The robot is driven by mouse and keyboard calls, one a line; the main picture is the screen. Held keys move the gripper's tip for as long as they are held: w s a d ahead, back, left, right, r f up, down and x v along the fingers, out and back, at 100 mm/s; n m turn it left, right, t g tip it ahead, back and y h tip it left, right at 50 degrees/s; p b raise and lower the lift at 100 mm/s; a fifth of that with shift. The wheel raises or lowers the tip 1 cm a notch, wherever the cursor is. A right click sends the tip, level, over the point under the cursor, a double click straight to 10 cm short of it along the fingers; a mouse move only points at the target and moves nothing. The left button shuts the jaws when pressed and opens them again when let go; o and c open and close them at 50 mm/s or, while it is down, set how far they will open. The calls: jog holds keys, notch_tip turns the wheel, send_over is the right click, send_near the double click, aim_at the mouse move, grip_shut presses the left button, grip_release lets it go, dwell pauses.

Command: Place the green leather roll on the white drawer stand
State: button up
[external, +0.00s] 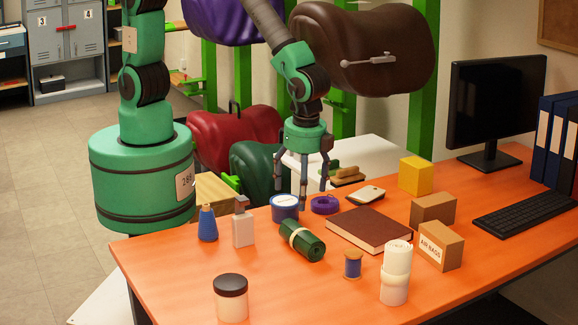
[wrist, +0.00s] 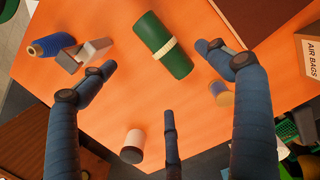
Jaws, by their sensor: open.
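The green leather roll (external: 312,247), with a pale band round its middle, lies on the orange table (external: 185,290). In the wrist view the roll (wrist: 148,30) lies at the top, between and beyond two spread fingers. My three-fingered gripper (external: 303,190) is open and empty. It hangs above the table and appears higher than the roll and behind it, not touching it. No drawers show clearly. A white surface (external: 375,153) stands behind the table, and part of another white piece (external: 95,305) shows at lower left; I cannot tell which is the drawer stand.
Near the roll are a blue tape tin (external: 284,207), a purple ring (external: 324,205), a white bottle (external: 243,228), a brown book (external: 370,229) and a blue spool (external: 352,264). Boxes (external: 433,209) and a monitor (external: 494,105) stand right. The table's front-left is mostly clear.

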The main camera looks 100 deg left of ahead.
aim_at(298, 232)
jog(key=shift+d+f, duration=0.3)
jog(key=shift+f, duration=0.35)
jog(key=shift+s+a+f+b, duration=0.15)
jog(key=shift+f+b, duration=0.15)
jog(key=shift+f, duration=1.1)
jog(key=shift+s+a+f+b, duration=0.1)
jog(key=shift+f+b, duration=0.2)
jog(key=shift+f, duration=1.15)
jog(key=shift+s+a+f+b, duration=0.15)
jog(key=shift+f+b, duration=0.15)
jog(key=shift+f, duration=1.1)
jog(key=shift+s+a+f+b, duration=0.1)
jog(key=shift+f+b, duration=0.2)
jog(key=shift+f, duration=0.55)
jog(key=shift+w+a+f+b, duration=0.15)
jog(key=shift+f+b, duration=0.15)
jog(key=shift+f, duration=0.6)
jog(key=shift+s+a+f+b, duration=0.15)
jog(key=shift+f+b, duration=0.15)
jog(key=shift+f, duration=0.55)
jog(key=c, duration=1.5)
